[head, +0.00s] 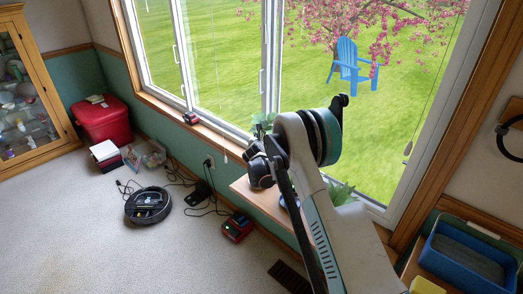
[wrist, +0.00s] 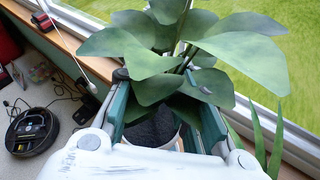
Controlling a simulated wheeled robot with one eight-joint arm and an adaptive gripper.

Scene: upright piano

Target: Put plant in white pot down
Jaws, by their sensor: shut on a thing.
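The plant in the white pot has broad green leaves (wrist: 185,50) that fill the upper middle of the wrist view. Dark soil and a little of the pale pot show below the leaves. My gripper (wrist: 164,108) is shut on it, with one teal finger on each side of the pot. In the head view, a few of its leaves (head: 262,122) show beyond my arm, by the window. My arm hides the pot there, and I cannot tell whether its base touches the wooden ledge.
A wooden ledge (head: 243,190) runs below the window. Another spiky green plant (head: 341,192) stands to the right of my arm. A robot vacuum (head: 148,205), cables and a red device (head: 237,226) lie on the carpet. A blue bin (head: 465,258) is at the right.

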